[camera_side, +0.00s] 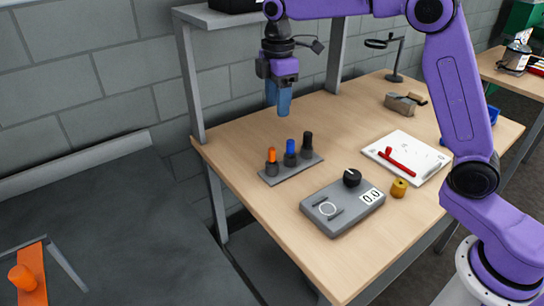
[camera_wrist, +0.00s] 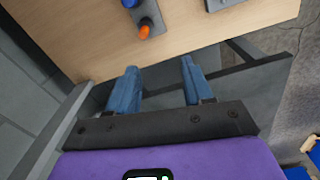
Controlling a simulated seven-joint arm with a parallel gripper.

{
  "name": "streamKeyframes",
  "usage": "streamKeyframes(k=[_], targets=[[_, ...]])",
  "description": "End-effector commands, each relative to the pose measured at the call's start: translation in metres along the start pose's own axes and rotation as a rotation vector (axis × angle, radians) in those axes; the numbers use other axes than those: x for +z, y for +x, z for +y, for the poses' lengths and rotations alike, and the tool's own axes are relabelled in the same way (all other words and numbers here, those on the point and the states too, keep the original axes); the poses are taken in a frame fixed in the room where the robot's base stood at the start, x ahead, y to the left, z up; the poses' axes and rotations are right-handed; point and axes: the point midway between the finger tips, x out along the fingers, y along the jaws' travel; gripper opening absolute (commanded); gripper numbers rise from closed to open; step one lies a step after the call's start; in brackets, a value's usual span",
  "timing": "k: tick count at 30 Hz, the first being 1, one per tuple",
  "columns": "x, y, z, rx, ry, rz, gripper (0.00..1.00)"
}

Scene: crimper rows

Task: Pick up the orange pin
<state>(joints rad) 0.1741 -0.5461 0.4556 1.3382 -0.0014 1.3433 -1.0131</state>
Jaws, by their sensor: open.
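The orange pin (camera_side: 271,156) stands upright in the left place of a grey holder strip (camera_side: 293,170) on the wooden table. A blue pin (camera_side: 290,148) and a black pin (camera_side: 307,141) stand beside it in the same strip. In the wrist view the orange pin (camera_wrist: 144,32) shows at the top, with the blue pin (camera_wrist: 130,3) cut by the frame edge. My gripper (camera_side: 278,110) is open and empty, pointing down above the table, behind the pins and apart from them. Its two blue fingers (camera_wrist: 158,65) show in the wrist view with nothing between them.
A grey device (camera_side: 342,207) with a black knob and a display stands in front of the strip. A brass cylinder (camera_side: 399,187) and a white board (camera_side: 407,158) with a red tool lie to the right. A grey shelf post (camera_side: 190,85) stands at the table's left edge.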

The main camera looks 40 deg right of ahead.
Motion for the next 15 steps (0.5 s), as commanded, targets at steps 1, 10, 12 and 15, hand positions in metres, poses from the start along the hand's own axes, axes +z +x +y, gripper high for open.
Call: streamKeyframes(k=[1, 10, 12, 15], targets=[[0.002, 0.001, 0.011, -0.001, -0.005, -0.001, 0.51], [0.009, 0.010, 0.031, -0.005, -0.028, -0.003, 0.51], [0.009, 0.020, 0.030, -0.005, -0.028, -0.003, 0.51], [0.009, 0.039, 0.030, -0.006, -0.027, -0.004, 0.51]])
